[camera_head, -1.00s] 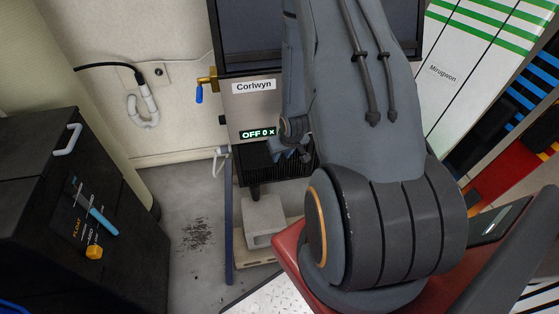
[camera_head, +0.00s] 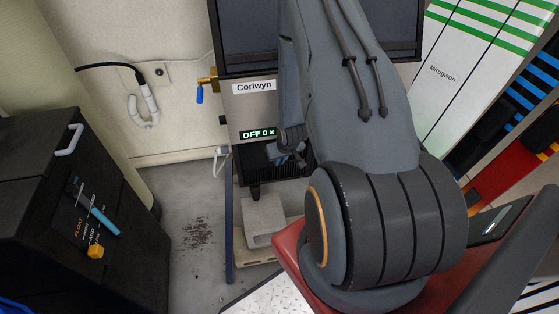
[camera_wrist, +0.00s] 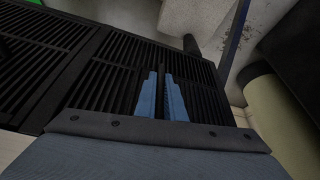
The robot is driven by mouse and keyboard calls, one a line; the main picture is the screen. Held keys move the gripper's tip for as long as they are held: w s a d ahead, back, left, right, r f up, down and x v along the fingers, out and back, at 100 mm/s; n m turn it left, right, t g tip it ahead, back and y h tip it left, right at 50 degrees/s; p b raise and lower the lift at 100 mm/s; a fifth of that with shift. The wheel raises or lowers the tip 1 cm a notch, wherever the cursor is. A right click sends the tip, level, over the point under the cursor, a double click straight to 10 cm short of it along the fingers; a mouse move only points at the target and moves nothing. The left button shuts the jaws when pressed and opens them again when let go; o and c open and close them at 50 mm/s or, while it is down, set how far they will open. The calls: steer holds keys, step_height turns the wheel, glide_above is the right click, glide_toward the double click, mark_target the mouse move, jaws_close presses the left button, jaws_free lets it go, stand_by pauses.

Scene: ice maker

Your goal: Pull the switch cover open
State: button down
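The ice maker labelled Corlwyn (camera_head: 254,87) stands ahead, with a lit display (camera_head: 258,134) reading "OFF 0 x". Below it is a black slatted front panel (camera_head: 262,172), which also fills much of the wrist view (camera_wrist: 110,70). I cannot make out a separate switch cover; my arm hides the right part of the front. My gripper (camera_wrist: 161,74) has two blue fingers with a narrow gap between them, over a dark upright bar of the panel. I cannot tell whether they touch it. In the head view my gripper (camera_head: 279,152) is just below the display.
A brass valve with a blue handle (camera_head: 199,94) sticks out at the machine's left. A grey block (camera_head: 263,220) stands on the floor below, beside a thin blue post (camera_head: 229,220). A black cabinet (camera_head: 120,200) stands at left. Floor (camera_head: 190,210) between is clear.

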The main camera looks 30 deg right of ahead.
steer(key=shift+s+a, duration=0.1)
steer(key=s+a+m+g+h, duration=0.25)
steer(key=s+a+m, duration=0.35)
steer(key=a+m, duration=0.35)
steer(key=w+a+m+h+p, duration=0.1)
steer(key=w+a+m, duration=0.1)
steer(key=a, duration=0.9)
steer(key=shift+w+a+m+g, duration=0.3)
steer(key=shift+w+m+g, duration=0.05)
steer(key=shift+w, duration=0.2)
